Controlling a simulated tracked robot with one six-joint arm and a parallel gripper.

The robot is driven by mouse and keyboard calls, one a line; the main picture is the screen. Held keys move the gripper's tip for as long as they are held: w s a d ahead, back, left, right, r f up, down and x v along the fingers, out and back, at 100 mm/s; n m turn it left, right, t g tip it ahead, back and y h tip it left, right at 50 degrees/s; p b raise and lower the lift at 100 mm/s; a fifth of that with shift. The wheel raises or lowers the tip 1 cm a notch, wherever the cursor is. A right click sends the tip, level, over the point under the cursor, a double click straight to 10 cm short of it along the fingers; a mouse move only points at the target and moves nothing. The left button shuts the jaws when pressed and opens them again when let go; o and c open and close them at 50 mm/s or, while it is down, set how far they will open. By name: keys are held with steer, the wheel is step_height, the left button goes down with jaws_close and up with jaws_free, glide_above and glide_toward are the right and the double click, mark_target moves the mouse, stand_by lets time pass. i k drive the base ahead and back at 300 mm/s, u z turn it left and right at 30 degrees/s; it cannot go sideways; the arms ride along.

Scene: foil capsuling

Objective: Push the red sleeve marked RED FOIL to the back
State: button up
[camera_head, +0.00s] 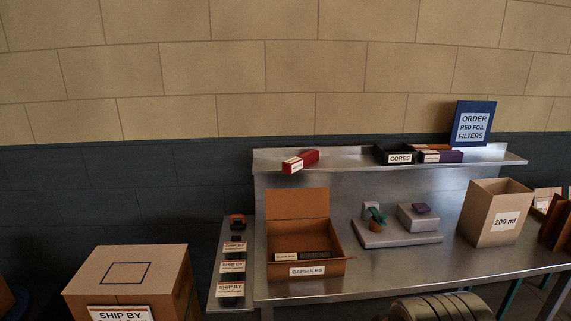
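The red sleeve (304,159) lies on the left part of the raised metal shelf (345,158). It lies at a slant, with its pale label end toward the front left and its other end toward the back right. The label's print is too small to read. The label end is at or near the shelf's front edge; I cannot tell whether it sticks out past it. Nothing appears to touch the sleeve. My gripper is not in view.
On the same shelf, a black CORES box (393,155), other small boxes and a blue order sign (473,123) stand right. Below are an open CAPSULES box (299,204), a grey device (398,233) and a 200 ml carton (492,212).

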mark_target(294, 165)
steer(key=z, duration=0.05)
steer(key=i, duration=1)
steer(key=k, duration=0.5)
steer(key=u, duration=1.75)
